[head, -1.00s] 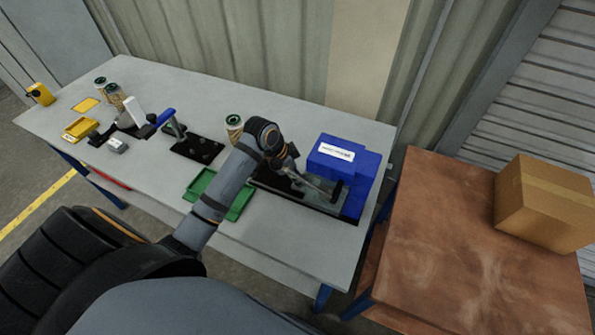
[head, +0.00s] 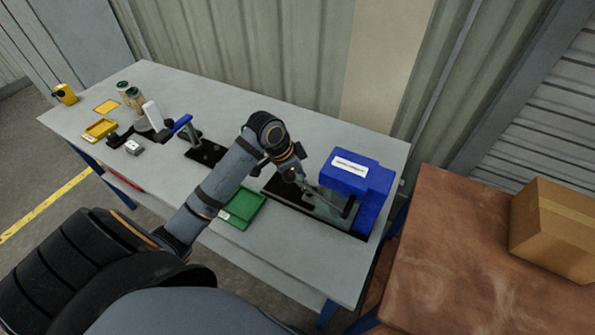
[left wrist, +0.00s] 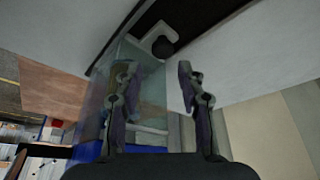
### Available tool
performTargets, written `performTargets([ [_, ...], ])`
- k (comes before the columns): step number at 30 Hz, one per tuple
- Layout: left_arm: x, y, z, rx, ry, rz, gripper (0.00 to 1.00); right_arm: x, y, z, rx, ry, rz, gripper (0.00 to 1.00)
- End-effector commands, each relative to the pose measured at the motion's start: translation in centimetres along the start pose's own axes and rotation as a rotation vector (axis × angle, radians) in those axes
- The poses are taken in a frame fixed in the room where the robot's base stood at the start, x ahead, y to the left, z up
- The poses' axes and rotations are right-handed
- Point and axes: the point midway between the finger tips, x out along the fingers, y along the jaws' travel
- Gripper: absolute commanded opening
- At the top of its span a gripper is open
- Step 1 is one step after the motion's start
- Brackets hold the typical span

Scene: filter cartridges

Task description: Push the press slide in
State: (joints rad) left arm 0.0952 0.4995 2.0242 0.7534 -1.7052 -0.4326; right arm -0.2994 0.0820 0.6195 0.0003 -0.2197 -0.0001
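The blue press (head: 372,180) with a white label stands at the right end of the grey table. Its slide, with a clear panel (head: 326,212), lies in front of it on a black base (head: 285,188). In the left wrist view the clear panel (left wrist: 152,88) shows behind my left finger, and a black knob on a pale bracket (left wrist: 163,46) lies beyond the fingertips. My left gripper (head: 324,192) is over the slide, before the press; its fingers are apart with nothing clearly between them in the wrist view (left wrist: 155,75). Contact with the slide cannot be told. My right gripper is not seen.
A green tray (head: 243,207) sits left of the press base. A black fixture (head: 205,152), a blue-handled tool (head: 183,122), a yellow tray (head: 100,129) and cartridges (head: 134,97) stand further left. A brown table with a cardboard box (head: 555,228) is at right.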

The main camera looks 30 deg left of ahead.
Motion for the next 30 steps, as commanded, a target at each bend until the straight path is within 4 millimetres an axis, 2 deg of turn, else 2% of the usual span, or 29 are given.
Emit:
performTargets([
  [3,-3.0,-0.1,0.0,0.004,-0.003,-0.007,0.39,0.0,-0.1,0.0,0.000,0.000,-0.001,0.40],
  [9,-5.8,0.0,0.0,0.002,-0.003,-0.003,0.39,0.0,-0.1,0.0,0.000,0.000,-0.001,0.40],
  [14,-6.4,0.1,0.0,0.000,-0.003,0.001,0.39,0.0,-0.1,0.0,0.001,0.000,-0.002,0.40],
  [30,-6.4,0.1,-0.1,0.000,-0.002,0.001,0.39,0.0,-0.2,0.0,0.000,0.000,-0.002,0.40],
])
